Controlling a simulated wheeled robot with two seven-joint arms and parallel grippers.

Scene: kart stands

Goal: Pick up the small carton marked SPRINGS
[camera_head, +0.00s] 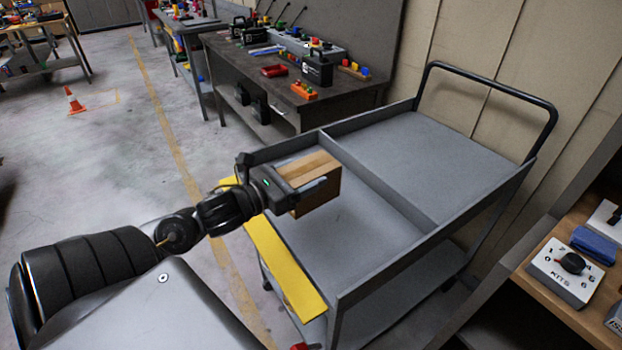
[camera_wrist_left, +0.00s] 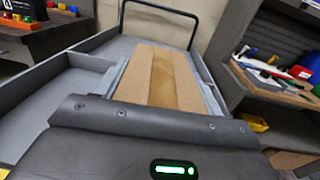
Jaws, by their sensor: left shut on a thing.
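A small brown carton (camera_head: 315,181) with a tape strip along its top is between the fingers of my left gripper (camera_head: 312,186). I cannot read any SPRINGS marking on the sides that show. My left gripper is shut on the carton and holds it over the near compartment of the grey cart (camera_head: 441,216). In the left wrist view the carton (camera_wrist_left: 160,80) lies between the two grey fingers, its taped top facing the camera. Whether the carton's underside touches the cart is hard to tell. My right gripper is not in view.
The cart has raised rims, a divider and a yellow front strip (camera_head: 283,268). A dark workbench (camera_head: 255,75) with tools stands behind. Open floor lies at the left, with an orange cone (camera_head: 74,101).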

